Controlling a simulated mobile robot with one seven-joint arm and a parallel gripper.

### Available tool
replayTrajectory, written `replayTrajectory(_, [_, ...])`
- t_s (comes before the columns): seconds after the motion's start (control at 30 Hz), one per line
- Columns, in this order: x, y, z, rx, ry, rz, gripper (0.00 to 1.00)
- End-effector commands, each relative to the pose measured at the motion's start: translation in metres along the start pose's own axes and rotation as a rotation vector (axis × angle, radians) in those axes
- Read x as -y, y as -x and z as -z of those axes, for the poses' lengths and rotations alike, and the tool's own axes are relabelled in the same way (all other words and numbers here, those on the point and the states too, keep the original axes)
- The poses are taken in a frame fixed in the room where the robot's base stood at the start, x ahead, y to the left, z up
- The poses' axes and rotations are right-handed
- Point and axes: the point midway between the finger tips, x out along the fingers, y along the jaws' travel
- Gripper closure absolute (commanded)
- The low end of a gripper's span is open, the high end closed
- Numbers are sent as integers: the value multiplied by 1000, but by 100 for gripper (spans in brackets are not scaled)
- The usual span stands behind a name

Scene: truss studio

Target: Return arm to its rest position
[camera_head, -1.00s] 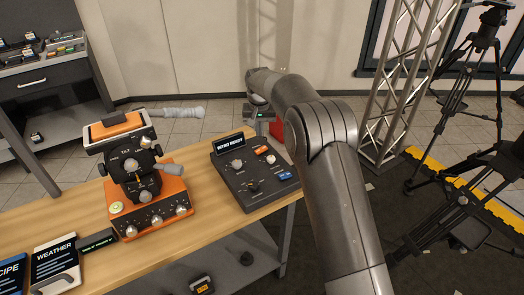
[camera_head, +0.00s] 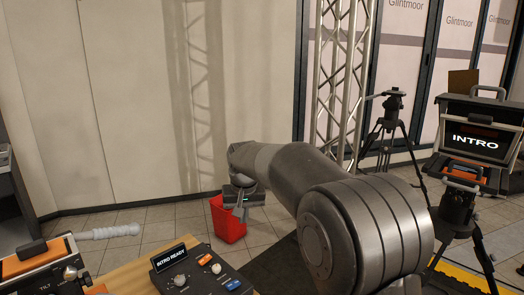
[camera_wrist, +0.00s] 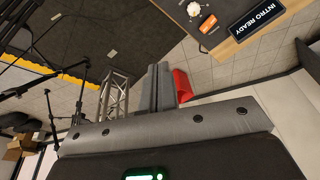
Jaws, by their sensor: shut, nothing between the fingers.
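My arm reaches out across the right middle of the head view, with its elbow bent. My gripper (camera_head: 241,207) hangs at its far end, pointing down, to the right of the table corner and in front of the red bin. In the wrist view the gripper's fingers (camera_wrist: 157,88) lie side by side with nothing between them. They are shut and touch nothing that I can see.
A red bin (camera_head: 228,222) stands on the floor. Tripods (camera_head: 390,130), a monitor (camera_head: 478,140) and a truss (camera_head: 338,80) stand right.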

Motion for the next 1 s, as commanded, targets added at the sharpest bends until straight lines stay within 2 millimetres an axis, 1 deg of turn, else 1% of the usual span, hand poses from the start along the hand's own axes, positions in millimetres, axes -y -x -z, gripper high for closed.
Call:
replayTrajectory(0.03, [-13, 16, -12, -13, -11, -1, 100])
replayTrajectory(0.17, [-39, 47, -44, -39, -30, -5, 100])
replayTrajectory(0.2, [-46, 56, -55, -48, -35, -6, 100])
replayTrajectory(0.37, [-74, 85, -101, -79, -59, -14, 100])
replayTrajectory(0.5, [-93, 104, -145, -108, -78, -22, 100])
replayTrajectory(0.57, [-101, 111, -164, -121, -87, -27, 100])
replayTrajectory(0.73, [-118, 122, -221, -154, -110, -40, 100])
replayTrajectory(0.87, [-128, 124, -265, -182, -127, -53, 100])
replayTrajectory(0.9, [-130, 123, -278, -190, -133, -56, 100])
replayTrajectory(1.0, [-135, 120, -309, -207, -144, -66, 100])
